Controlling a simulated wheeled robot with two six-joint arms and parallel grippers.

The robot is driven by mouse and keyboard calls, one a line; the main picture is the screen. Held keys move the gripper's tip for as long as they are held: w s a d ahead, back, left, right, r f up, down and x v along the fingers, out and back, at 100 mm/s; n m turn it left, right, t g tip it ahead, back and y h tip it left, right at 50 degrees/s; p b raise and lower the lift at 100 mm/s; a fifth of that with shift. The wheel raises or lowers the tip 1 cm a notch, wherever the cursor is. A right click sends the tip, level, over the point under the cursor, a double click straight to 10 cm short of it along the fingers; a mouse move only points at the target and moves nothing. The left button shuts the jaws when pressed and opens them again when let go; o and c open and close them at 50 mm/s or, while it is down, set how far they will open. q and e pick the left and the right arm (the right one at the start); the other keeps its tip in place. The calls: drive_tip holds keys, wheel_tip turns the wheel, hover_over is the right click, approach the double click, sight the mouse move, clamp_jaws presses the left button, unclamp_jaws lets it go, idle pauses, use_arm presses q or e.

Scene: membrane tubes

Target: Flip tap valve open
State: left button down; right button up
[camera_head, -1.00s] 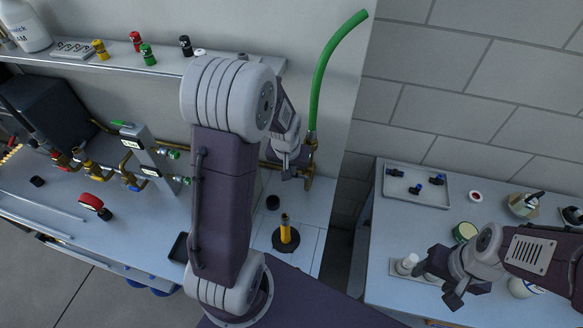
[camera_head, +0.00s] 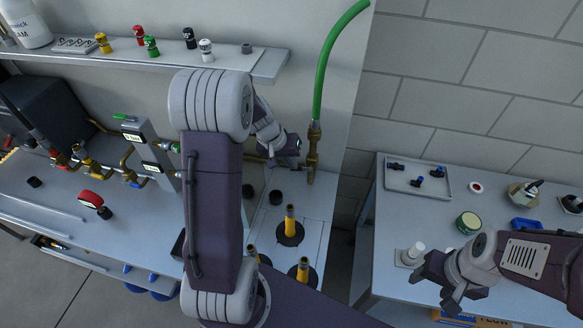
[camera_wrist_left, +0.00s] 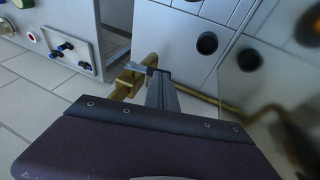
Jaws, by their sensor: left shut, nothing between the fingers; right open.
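The brass tap (camera_head: 314,150) stands against the wall at the right end of the left bench, with a green hose (camera_head: 325,60) rising from its top. My left gripper (camera_head: 290,152) is shut and empty, just left of the tap; I cannot tell whether it touches. In the left wrist view, the shut fingers (camera_wrist_left: 160,88) are right beside the brass tap (camera_wrist_left: 127,82). The handle position is not clear. My right gripper (camera_head: 448,285) is open and empty over the right table, near a small white bottle.
Several yellow tubes in black bases (camera_head: 290,232) stand on the bench below the tap. A shelf (camera_head: 265,68) holds coloured fittings. A tray (camera_head: 418,197) with blue-black valves sits on the right table.

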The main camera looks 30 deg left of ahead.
use_arm(q)
wheel_tip(320, 180, down, 7)
drive_tip(key=b, duration=0.9)
drive_tip(key=shift+w+d+r, duration=0.15)
drive_tip(key=shift+d, duration=0.25)
drive_tip(key=shift+d+b, duration=0.1)
drive_tip(key=shift+b, duration=0.25)
idle(1.3)
drive_tip(key=shift+r+p, duration=0.7)
drive_tip(key=shift+r, duration=0.05)
